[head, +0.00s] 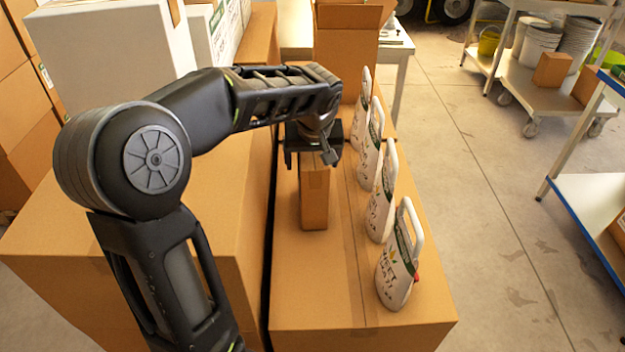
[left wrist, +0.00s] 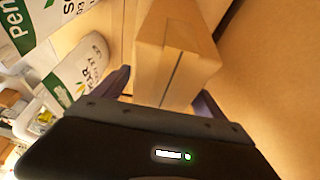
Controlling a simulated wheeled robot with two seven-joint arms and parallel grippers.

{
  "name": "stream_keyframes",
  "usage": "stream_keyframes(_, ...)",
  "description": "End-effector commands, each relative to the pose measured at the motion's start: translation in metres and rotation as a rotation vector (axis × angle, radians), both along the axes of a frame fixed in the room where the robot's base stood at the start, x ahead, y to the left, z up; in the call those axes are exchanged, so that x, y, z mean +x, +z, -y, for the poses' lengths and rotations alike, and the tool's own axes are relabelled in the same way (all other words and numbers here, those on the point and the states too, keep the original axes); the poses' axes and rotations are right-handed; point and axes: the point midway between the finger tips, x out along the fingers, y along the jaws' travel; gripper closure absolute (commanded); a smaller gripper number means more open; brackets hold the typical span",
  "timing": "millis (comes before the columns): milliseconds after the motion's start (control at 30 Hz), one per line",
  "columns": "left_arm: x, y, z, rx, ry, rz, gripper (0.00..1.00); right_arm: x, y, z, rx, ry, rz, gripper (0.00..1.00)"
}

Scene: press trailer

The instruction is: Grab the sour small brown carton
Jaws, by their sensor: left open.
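The small brown carton (head: 314,200) stands upright on top of a large cardboard box (head: 305,290) in the head view. My left gripper (head: 314,160) is over the carton's top, with its arm coming in from the left. In the left wrist view the carton (left wrist: 178,50) reaches between the two open fingers of my left gripper (left wrist: 165,88), one finger on each side. I cannot tell whether a finger touches it. No writing is readable on the carton. My right gripper is not in view.
Several white jugs (head: 395,265) with handles stand in a row right of the carton. A larger box (head: 225,200) stands to the left, with a white box (head: 105,50) behind. An open carton (head: 345,50) is at the back. Open floor (head: 480,200) lies right.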

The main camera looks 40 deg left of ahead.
Motion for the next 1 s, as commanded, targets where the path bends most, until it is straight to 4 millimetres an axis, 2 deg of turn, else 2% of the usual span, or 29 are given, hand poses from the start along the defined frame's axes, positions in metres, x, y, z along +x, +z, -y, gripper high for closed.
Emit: stream_keyframes(1000, -0.0003, -0.0046, -0.0001, 0.001, 0.0, -0.001, 0.18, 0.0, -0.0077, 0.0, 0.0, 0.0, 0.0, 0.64)
